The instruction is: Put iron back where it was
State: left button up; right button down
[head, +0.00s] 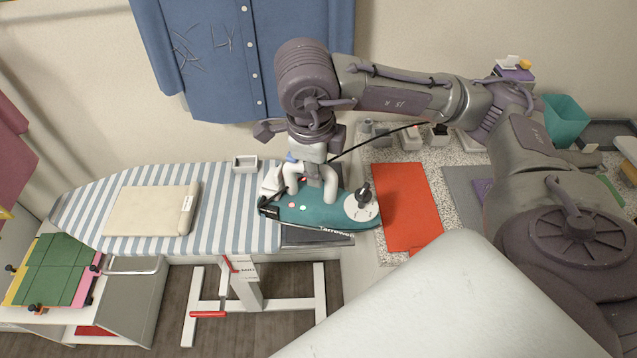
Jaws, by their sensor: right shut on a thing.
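The iron (335,217) has a teal body with a white dial and a black knob at its right end. It is at the right end of the striped ironing board (225,225), over a dark rest plate (305,240). My right gripper (311,190) comes down from above and is shut on the iron; the fingers hide part of the grip. I cannot tell whether the iron touches the plate. My left gripper is out of view.
A folded beige cloth (145,212) lies on the board, and a small white dish (245,163) stands at its back edge. A red cloth (407,207) lies on the speckled counter to the right. A blue shirt (235,60) hangs behind. A green folded stack (52,270) is at lower left.

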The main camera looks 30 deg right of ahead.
jog(key=m, duration=0.2)
jog(key=d+m, duration=0.1)
jog(key=m, duration=0.1)
jog(key=m+g, duration=0.1)
jog(key=m, duration=0.1)
jog(key=shift+w+d+r+m, duration=0.25)
jog(key=shift+w+d+m, duration=0.05)
jog(key=shift+w, duration=0.05)
jog(key=m, duration=0.3)
jog(key=shift+w+d+r+m+g, duration=0.1)
jog(key=shift+w+d+m+g, duration=0.05)
jog(key=shift+d+m+g, duration=0.2)
jog(key=m, duration=0.2)
jog(key=d+m+g, duration=0.1)
jog(key=shift+w+m, duration=0.2)
jog(key=shift+m, duration=0.15)
jog(key=w+d+f+p, duration=0.5)
jog(key=w+f, duration=0.5)
jog(key=f, duration=0.1)
jog(key=shift+w, duration=0.25)
jog(key=shift+a, duration=0.1)
